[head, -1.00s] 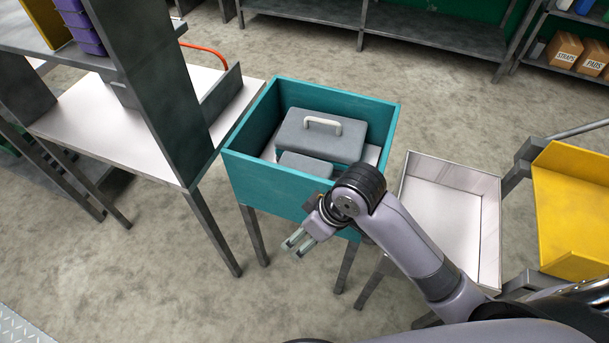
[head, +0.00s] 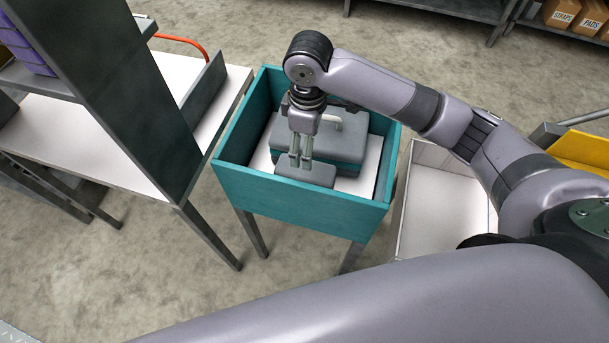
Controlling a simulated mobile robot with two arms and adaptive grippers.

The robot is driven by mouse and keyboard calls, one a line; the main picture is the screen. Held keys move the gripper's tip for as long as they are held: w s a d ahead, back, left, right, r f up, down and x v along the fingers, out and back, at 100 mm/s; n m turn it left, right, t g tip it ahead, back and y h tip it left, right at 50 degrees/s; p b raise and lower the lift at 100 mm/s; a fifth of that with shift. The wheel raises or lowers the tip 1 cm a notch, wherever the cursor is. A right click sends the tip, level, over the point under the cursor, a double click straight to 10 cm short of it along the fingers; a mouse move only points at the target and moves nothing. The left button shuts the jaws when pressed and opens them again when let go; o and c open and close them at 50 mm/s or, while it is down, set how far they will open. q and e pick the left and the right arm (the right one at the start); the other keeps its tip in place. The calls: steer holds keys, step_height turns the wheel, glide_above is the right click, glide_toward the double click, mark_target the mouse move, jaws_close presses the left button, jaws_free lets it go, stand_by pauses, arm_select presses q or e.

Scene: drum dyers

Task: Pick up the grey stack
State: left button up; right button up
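A grey case with a pale handle (head: 345,148) sits inside a teal open-topped bin (head: 295,205). A smaller grey block (head: 308,175) lies in front of the case. I cannot tell whether one or both make up the grey stack. My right gripper (head: 300,162) reaches in over the bin and points down. Its two fingers are parted with a narrow gap, and the tips are just above or at the small block's far edge; contact is unclear. Nothing shows between the fingers. My wrist hides part of the case. My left gripper is not in view.
The bin's walls rise around the grey things. A white-topped table with a dark upright panel (head: 120,90) stands close on the left. A white tray (head: 425,215) is to the right of the bin, with a yellow tray (head: 585,150) beyond.

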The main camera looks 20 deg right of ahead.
glide_above(305, 171)
steer(key=f, duration=0.4)
steer(key=shift+w+d+f, duration=0.1)
steer(key=shift+w+d, duration=0.1)
steer(key=shift+d, duration=0.1)
step_height(305, 171, down, 4)
steer(key=shift+w+r, duration=0.15)
steer(key=shift+r, duration=0.1)
steer(key=shift+f, duration=0.4)
step_height(305, 171, down, 4)
steer(key=shift+a+r+p, duration=0.15)
steer(key=shift+p, duration=0.3)
steer(key=shift+f, duration=0.3)
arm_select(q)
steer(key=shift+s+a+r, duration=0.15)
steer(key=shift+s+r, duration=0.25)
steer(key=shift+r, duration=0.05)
arm_select(e)
steer(key=c, duration=0.6)
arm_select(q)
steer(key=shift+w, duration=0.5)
arm_select(e)
steer(key=c, duration=0.6)
